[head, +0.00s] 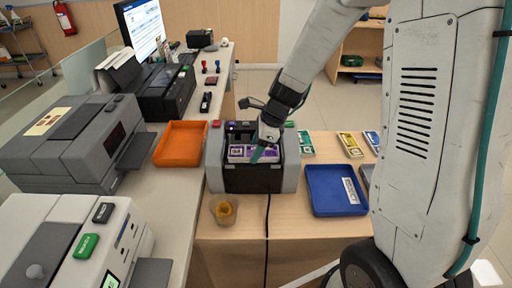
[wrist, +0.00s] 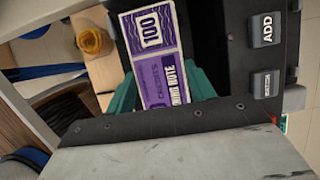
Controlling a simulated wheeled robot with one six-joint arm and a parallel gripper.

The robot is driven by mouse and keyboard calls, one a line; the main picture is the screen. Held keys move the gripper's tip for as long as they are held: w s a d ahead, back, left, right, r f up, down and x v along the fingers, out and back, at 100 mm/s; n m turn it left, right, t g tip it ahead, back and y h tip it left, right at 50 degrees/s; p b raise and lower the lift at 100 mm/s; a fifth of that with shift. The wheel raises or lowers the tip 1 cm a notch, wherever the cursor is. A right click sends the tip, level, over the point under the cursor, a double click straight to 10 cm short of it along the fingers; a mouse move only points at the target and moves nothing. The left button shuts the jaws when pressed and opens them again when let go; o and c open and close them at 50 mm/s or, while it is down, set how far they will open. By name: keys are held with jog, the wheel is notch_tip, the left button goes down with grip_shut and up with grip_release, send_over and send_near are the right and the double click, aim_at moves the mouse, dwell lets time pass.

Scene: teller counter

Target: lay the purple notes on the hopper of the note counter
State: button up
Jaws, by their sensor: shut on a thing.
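The purple notes (head: 239,152) are a flat bundle marked 100, also large in the wrist view (wrist: 150,42). My gripper (head: 259,153) is shut on one end of them, with a teal finger on each side in the wrist view (wrist: 162,92). The note counter (head: 290,175) has grey sides and a black middle; its black housing with an ADD key shows in the wrist view (wrist: 235,50). The notes are over the counter's black hopper (head: 254,180). I cannot tell whether they touch it. My gripper hides part of the notes and the counter's back.
An orange tray (head: 181,143) lies left of the counter and a blue tray (head: 334,190) right of it. A small amber jar (head: 224,210) stands in front. Green (head: 305,143), yellow (head: 350,145) and blue notes (head: 371,141) lie behind the blue tray. Grey machines (head: 70,145) line the left.

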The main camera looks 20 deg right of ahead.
jog(key=shift+f, duration=0.1)
jog(key=o, duration=1.1)
jog(key=v, duration=1.2)
jog(key=s+r+n+h, duration=0.2)
jog(key=s+r+n, duration=0.2)
jog(key=s+n, duration=0.7)
jog(key=s+r+n+h, duration=0.2)
jog(key=s+r+n, duration=0.1)
jog(key=s+n, duration=0.8)
jog(key=s+a, duration=0.1)
jog(key=s, duration=0.2)
jog(key=shift+s+r, duration=0.25)
jog(key=shift+r, duration=0.15)
